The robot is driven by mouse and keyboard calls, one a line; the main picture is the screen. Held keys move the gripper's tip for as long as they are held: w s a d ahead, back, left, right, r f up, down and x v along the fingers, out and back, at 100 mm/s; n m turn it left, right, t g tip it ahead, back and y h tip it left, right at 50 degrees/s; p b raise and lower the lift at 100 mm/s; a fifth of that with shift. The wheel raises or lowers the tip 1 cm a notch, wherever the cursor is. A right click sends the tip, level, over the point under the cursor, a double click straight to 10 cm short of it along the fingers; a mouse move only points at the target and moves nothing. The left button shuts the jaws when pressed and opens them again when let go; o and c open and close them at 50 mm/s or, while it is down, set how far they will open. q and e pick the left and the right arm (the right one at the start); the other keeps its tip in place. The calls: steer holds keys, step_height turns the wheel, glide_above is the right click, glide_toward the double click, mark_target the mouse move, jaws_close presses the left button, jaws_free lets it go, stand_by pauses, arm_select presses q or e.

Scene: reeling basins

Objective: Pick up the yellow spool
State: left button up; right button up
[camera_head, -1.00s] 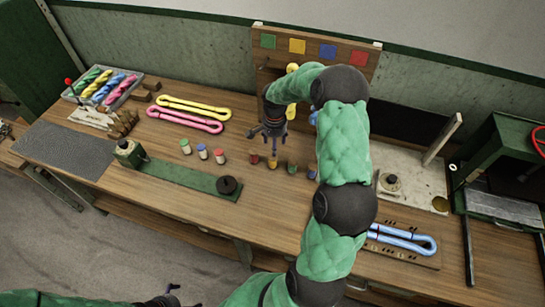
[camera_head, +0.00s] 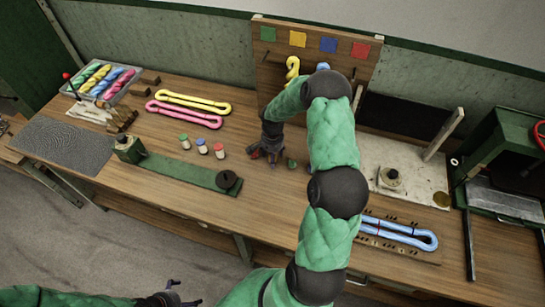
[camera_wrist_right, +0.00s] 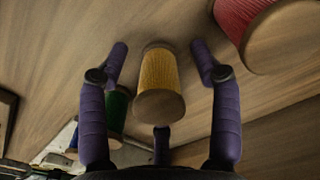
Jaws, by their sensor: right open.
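The yellow spool (camera_wrist_right: 158,72) stands between the spread fingers of my right gripper (camera_wrist_right: 160,62) in the right wrist view, with a visible gap on each side. In the head view my right gripper (camera_head: 268,152) is down at the row of spools on the table and hides the yellow one. It is open. A red spool (camera_wrist_right: 262,28) is at upper right in the wrist view, and a green spool (camera_wrist_right: 116,112) is partly behind the left finger. My left gripper (camera_head: 178,295) shows at the bottom edge of the head view, fingers apart and empty.
The green spool (camera_head: 291,163) stands just right of my right gripper. Several pale spools (camera_head: 202,147) stand to the left, behind a green strip (camera_head: 180,172). A wooden board (camera_head: 345,62) with coloured squares rises behind. Blue yarn (camera_head: 400,233) lies at right.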

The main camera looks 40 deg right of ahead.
steer(key=shift+f, duration=0.35)
steer(key=c, duration=1.2)
steer(key=shift+r, duration=0.1)
steer(key=shift+c, duration=0.2)
